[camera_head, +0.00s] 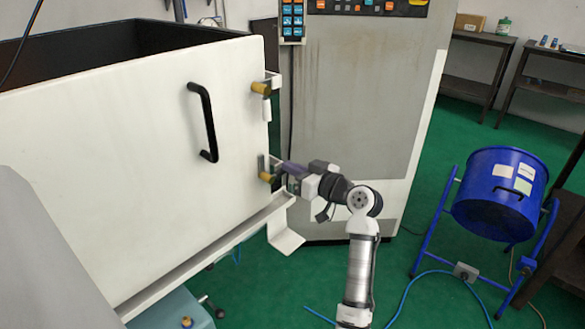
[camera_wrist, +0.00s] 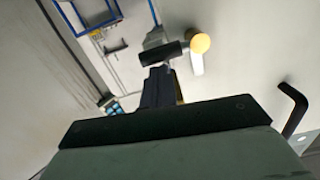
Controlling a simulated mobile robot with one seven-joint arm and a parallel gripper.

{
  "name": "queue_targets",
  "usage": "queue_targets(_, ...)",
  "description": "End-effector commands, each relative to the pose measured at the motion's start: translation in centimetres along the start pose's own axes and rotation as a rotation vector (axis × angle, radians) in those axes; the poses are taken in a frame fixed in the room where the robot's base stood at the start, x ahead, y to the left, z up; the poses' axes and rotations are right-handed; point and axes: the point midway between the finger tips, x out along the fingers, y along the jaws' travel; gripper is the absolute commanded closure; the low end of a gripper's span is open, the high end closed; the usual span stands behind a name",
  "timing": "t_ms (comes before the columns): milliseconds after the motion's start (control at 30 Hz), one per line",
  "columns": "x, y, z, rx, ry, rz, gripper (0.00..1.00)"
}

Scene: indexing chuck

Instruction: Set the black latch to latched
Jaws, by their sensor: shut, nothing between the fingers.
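My gripper (camera_head: 281,168) is shut and empty at the lower right edge of the white door, beside the lower catch with its brass-coloured knob (camera_head: 266,177). In the wrist view, a short black cylinder (camera_wrist: 163,53), which looks like the black latch's grip, lies just beyond my fingertips (camera_wrist: 158,70). The fingers overlap it in the picture; I cannot tell whether they touch it. A yellow knob (camera_wrist: 200,43) on a pale lever is right beside it. In the head view my gripper hides most of the black latch, so its setting is unclear.
The white door (camera_head: 140,130) has a black handle (camera_head: 204,122); an upper catch with a brass knob (camera_head: 260,88) is on its right edge. A grey cabinet (camera_head: 360,110) stands close behind my gripper. A blue drum (camera_head: 497,200) stands at right. Green floor between is mostly clear.

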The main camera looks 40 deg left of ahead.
Motion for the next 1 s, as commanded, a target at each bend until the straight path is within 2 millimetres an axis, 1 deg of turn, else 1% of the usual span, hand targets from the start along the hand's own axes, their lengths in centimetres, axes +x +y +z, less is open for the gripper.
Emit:
queue_targets(267, 0.0, 0.2, 0.5, 0.063, -0.003, -0.003, 1.0)
queue_targets(467, 0.1, 0.4, 1.1, 0.165, -0.003, -0.008, 1.0)
queue_targets(1000, 0.2, 0.4, 3.7, 0.663, -0.004, -0.032, 1.0)
